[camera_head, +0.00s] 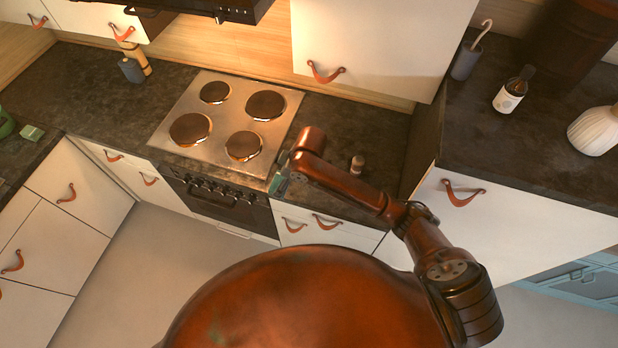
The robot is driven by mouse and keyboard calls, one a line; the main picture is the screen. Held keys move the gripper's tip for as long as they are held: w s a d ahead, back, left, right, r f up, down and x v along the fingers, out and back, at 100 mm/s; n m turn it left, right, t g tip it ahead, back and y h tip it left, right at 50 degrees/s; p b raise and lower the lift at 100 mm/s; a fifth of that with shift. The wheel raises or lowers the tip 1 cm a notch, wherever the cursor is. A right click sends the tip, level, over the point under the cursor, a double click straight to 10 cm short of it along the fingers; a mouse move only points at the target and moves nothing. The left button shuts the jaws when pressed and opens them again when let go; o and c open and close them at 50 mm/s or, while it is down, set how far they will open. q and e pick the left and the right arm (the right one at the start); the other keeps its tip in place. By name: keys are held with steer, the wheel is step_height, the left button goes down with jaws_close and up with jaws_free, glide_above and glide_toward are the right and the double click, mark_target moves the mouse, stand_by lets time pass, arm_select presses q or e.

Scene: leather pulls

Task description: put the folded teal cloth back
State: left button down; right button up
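My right arm reaches in from the lower right to the counter edge beside the stove. Its gripper (281,176) points down at the stove's front right corner. A small teal patch (277,185) shows at the fingertips; I cannot tell whether it is the folded cloth or part of the gripper, nor whether the fingers are open or shut. A small pale green block (31,133), perhaps folded cloth or a sponge, lies on the left counter, far from the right gripper. My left gripper is not in view.
The stove (228,117) has bare round hotplates. A small shaker (357,165) stands on the counter right of the gripper. A bottle (511,92), a white vase (594,131) and a grey cup (466,60) stand on the higher right counter. Drawers with leather pulls line the fronts.

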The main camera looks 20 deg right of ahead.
steer(key=w+d+f, duration=0.1)
steer(key=d+f, duration=0.1)
steer(key=d, duration=0.1)
steer(key=w+d+f+p, duration=0.1)
steer(key=w+d+f, duration=0.1)
steer(key=d+f, duration=0.1)
steer(key=w+d+f+p, duration=0.1)
steer(key=d+f, duration=0.1)
steer(key=d, duration=0.2)
steer(key=shift+w+f, duration=0.25)
steer(key=shift+f, duration=0.15)
steer(key=shift+w+d+f, duration=0.2)
steer(key=shift+d+f, duration=0.25)
steer(key=shift+f, duration=0.1)
step_height(320, 180, down, 3)
steer(key=shift+r+p, duration=0.1)
steer(key=shift+p, duration=0.5)
steer(key=shift+f, duration=0.2)
steer(key=o, duration=1)
